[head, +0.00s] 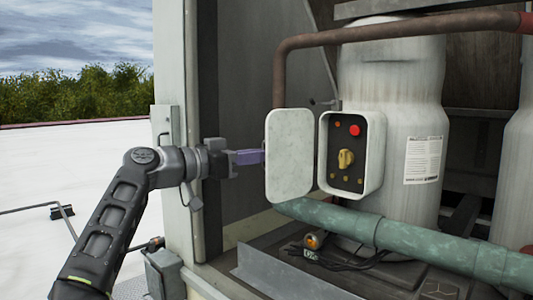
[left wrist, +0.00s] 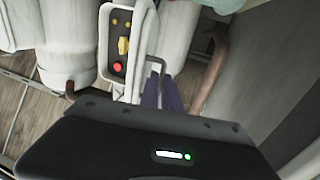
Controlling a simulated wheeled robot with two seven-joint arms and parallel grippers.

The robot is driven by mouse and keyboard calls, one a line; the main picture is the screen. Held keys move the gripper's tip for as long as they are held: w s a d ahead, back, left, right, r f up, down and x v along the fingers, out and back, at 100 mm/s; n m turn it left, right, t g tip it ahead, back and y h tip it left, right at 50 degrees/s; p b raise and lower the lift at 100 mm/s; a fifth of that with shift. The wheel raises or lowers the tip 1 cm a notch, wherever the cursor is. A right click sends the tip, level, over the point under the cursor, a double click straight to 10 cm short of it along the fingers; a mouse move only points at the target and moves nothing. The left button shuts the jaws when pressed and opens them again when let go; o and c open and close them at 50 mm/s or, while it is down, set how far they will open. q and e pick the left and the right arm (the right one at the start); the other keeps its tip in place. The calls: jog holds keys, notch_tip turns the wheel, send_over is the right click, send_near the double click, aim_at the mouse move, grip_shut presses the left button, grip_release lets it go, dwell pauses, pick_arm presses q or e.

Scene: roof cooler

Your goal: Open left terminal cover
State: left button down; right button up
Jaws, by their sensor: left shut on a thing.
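The terminal box (head: 352,155) is a white rounded housing on the front of the pale tank. Its dark panel shows a yellow rotary knob (head: 346,159), a red button (head: 355,130) and small orange and yellow parts. Its pale terminal cover (head: 290,155) stands swung out to the left, leaving the panel exposed. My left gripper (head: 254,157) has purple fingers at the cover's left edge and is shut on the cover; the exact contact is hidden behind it. In the left wrist view the fingers (left wrist: 163,92) meet the cover (left wrist: 143,45) beside the open box (left wrist: 120,38).
A brown pipe (head: 400,32) arches above the box. A green pipe (head: 430,245) runs below it. A grey cabinet post (head: 176,170) stands left of the cover, close to my left arm. Cables lie on the floor below.

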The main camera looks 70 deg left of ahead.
pick_arm(q)
jog(key=c, duration=1.8)
grip_release()
jog(key=shift+w, duration=0.1)
jog(key=shift+c, duration=0.2)
jog(key=s+d, duration=0.1)
jog(key=s, duration=0.6)
jog(key=shift+s+d, duration=0.15)
jog(key=shift+s, duration=0.25)
